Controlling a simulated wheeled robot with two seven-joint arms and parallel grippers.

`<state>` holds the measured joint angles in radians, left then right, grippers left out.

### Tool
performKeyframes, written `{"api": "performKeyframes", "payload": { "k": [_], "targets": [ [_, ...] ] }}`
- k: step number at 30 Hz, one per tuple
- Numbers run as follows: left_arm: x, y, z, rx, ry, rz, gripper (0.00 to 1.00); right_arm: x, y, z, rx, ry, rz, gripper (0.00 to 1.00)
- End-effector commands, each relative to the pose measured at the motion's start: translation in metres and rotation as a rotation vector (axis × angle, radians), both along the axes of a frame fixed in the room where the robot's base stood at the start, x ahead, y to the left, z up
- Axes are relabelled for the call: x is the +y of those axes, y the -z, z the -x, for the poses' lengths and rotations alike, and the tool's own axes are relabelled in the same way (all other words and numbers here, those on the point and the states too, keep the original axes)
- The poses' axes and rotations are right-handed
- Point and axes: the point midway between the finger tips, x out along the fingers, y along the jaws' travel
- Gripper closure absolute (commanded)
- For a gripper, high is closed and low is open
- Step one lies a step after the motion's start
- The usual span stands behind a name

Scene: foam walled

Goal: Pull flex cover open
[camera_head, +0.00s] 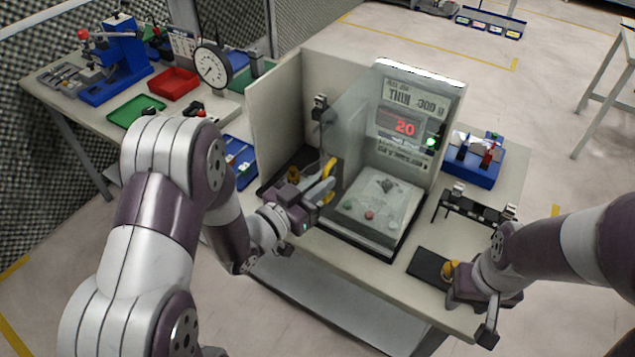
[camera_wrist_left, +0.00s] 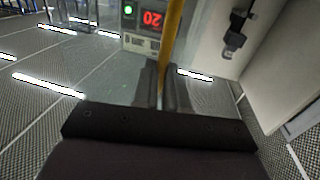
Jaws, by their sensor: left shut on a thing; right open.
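The flex cover is a clear panel (camera_head: 347,130) on the left side of a tester, upright in front of its beige wall, with a yellow handle (camera_head: 329,181) at its near edge. My left gripper (camera_head: 322,188) is shut on this yellow handle. In the left wrist view the yellow bar (camera_wrist_left: 173,38) runs between the two dark fingers (camera_wrist_left: 165,85). The tester's panel (camera_head: 410,118) shows a red 20 and a green light, and a white plate (camera_head: 376,212) lies at its foot. My right gripper (camera_head: 470,290) is open at the table's front right.
An amber knob (camera_head: 449,269) sits by my right gripper on a dark pad (camera_head: 428,266). A black rack (camera_head: 472,208) and a blue fixture (camera_head: 474,160) stand right of the tester. A dial gauge (camera_head: 211,68), red tray (camera_head: 172,82) and green tray (camera_head: 135,110) are on the left bench.

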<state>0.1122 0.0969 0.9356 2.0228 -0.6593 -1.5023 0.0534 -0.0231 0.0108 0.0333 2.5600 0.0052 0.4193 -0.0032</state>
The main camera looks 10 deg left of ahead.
Motion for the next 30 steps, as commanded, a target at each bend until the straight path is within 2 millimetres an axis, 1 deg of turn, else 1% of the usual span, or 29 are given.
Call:
{"api": "performKeyframes", "payload": {
  "k": [5, 6, 8, 16, 20, 23, 27, 30],
  "targets": [
    [0.000, -0.001, 0.000, -0.001, 0.000, 0.000, 1.00, 0.000, 0.000, 0.000, 0.000, 0.000, 0.000, 0.57],
    [0.000, -0.001, 0.000, -0.002, 0.000, 0.000, 0.81, 0.000, 0.000, 0.000, 0.000, 0.000, 0.000, 0.57],
    [0.000, -0.001, 0.000, -0.002, -0.001, 0.000, 0.63, 0.000, 0.000, 0.000, 0.000, 0.000, 0.000, 0.57],
    [0.000, -0.001, 0.000, -0.001, -0.001, 0.000, 0.63, 0.000, 0.000, 0.000, 0.000, 0.000, 0.000, 0.57],
    [0.007, 0.001, 0.008, -0.001, -0.004, 0.000, 0.63, 0.000, 0.003, 0.000, 0.000, 0.000, 0.000, 0.57],
    [0.017, 0.002, 0.025, 0.000, -0.007, 0.000, 0.63, 0.000, 0.009, 0.000, 0.000, 0.000, 0.000, 0.57],
    [0.039, 0.003, 0.059, 0.000, -0.011, 0.000, 0.63, 0.000, 0.017, 0.000, 0.000, 0.000, 0.000, 0.57],
    [0.052, 0.002, 0.081, -0.001, -0.010, 0.000, 0.63, 0.000, 0.020, 0.000, 0.000, 0.000, 0.000, 0.57]
  ]
}}
